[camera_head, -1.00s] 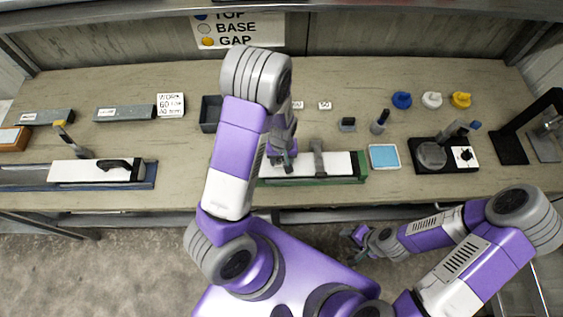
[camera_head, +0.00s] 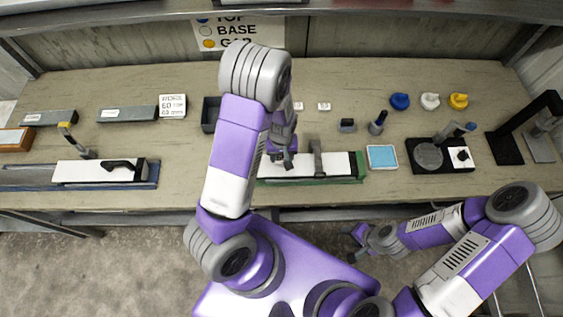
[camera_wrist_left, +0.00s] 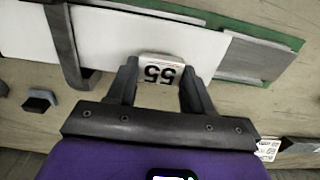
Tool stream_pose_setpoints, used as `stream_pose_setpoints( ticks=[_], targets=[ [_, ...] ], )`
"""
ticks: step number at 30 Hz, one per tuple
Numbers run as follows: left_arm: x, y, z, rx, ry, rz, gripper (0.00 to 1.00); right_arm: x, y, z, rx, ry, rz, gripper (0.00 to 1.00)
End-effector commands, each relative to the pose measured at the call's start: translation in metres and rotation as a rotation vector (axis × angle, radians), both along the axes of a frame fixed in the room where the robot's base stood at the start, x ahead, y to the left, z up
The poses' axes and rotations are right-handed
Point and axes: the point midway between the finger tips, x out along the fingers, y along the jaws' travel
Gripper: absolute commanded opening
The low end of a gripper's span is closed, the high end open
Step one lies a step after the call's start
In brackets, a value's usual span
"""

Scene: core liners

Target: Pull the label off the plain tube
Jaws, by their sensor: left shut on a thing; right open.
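The plain white tube (camera_head: 334,165) lies in a green tray (camera_head: 318,182) near the table's front edge, with a grey strap across it. It also shows in the left wrist view (camera_wrist_left: 110,40). A small white label (camera_wrist_left: 161,70) marked 55 sits at the tube's edge in that view. My left gripper (camera_head: 281,160) is over the tube, left of the strap, and shut on the label, with one finger on each side of it. My arm hides the tray's left end. My right gripper (camera_head: 357,236) is open and empty in front of the table.
Another white tube (camera_head: 78,172) with a black piece on it lies in a blue tray at the left. A light-blue pad (camera_head: 383,156) and a black-based device (camera_head: 440,156) stand right of the green tray. Blue, white and yellow caps (camera_head: 430,101) are at the back.

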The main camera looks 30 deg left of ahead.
Motion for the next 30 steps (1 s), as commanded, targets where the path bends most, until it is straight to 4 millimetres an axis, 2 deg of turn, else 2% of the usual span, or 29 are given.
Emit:
stream_pose_setpoints(
  ticks=[30],
  targets=[
    [0.000,0.000,0.032,0.000,0.000,0.000,0.09,0.000,0.000,0.027,0.000,0.000,0.000,0.53]
  ],
)
